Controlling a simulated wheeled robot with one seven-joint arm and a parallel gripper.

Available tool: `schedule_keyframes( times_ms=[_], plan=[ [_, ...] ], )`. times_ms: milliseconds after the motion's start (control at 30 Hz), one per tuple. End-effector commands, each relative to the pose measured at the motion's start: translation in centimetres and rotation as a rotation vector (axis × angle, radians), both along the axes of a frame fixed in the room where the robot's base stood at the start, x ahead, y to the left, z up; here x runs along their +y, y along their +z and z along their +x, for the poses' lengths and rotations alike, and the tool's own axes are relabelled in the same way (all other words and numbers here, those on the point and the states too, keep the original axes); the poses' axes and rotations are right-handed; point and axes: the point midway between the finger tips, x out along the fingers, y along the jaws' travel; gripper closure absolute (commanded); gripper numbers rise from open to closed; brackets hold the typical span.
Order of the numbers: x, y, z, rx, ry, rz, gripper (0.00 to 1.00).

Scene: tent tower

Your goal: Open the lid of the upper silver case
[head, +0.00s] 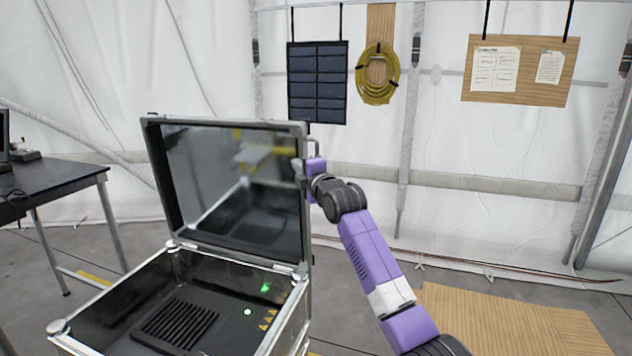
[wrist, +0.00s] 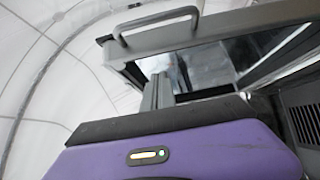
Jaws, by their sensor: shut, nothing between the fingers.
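The silver case (head: 283,318) stands at the lower left of the head view. Its lid (head: 306,220) is raised to about upright, with a dark, glossy inner face. In the wrist view the lid (wrist: 215,35) crosses the top, with a grey handle (wrist: 155,22) on its edge. My gripper (wrist: 158,92) is shut and empty, its grey fingers pointing toward the lid's inner side. Whether the fingers touch the lid I cannot tell.
The open case holds a black panel with a ribbed vent (head: 180,323) and a green light (head: 247,311). A dark table (head: 60,180) stands at the left. Wooden boards (head: 500,320) lie on the floor at the right. White tent wall is behind.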

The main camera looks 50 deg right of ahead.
Motion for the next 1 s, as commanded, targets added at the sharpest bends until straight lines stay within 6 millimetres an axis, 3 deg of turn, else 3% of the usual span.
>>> schedule_keyframes(
  times_ms=[600, 1000],
  plan=[
    [4.0, -0.8, -8.0, 0.001, -0.003, 0.002, 1.0],
    [4.5, -0.7, -8.9, 0.003, -0.002, 0.001, 1.0]
  ],
)
